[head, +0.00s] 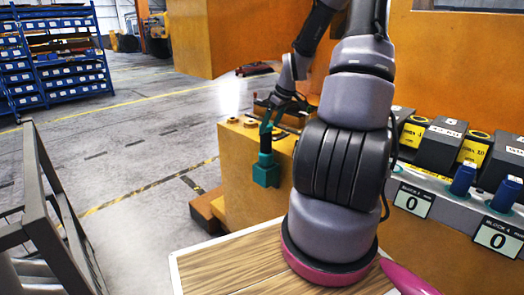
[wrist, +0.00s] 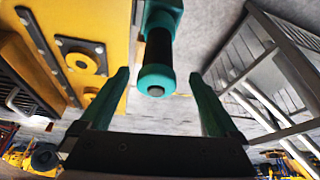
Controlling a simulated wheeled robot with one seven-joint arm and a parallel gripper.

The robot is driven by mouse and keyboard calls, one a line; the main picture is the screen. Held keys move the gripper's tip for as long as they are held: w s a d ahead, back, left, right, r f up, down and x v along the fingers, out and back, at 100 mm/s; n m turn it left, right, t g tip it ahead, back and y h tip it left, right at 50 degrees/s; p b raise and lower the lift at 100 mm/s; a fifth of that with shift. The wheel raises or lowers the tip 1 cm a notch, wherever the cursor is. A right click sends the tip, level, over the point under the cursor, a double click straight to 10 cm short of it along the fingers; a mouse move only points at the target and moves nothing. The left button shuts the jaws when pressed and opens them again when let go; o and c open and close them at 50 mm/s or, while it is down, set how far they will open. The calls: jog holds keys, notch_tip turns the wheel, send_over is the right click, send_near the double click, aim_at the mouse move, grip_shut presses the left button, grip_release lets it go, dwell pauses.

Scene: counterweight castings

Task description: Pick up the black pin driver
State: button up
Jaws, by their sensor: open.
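The black pin driver (head: 265,144) hangs upright against the side of a yellow block in the head view, with a black grip and a larger teal block at its lower end. What holds it up is not clear. In the wrist view the pin driver (wrist: 158,47) shows its black middle between teal ends, with the near end facing the camera. My gripper (head: 268,127) is above it in the head view. In the wrist view my gripper (wrist: 158,80) is open, with one teal finger on each side of the driver's near end and visible gaps between.
The yellow block (head: 247,185) stands right beside the driver, with round fittings on top. A grey metal railing (head: 45,215) is at the left. A wooden tabletop (head: 225,268) lies in front. Black and yellow blocks (head: 437,145) stand at the right. Open floor lies left.

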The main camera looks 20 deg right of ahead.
aim_at(263, 140)
jog(key=x, duration=0.8)
jog(key=shift+w+f, duration=0.3)
grip_shut()
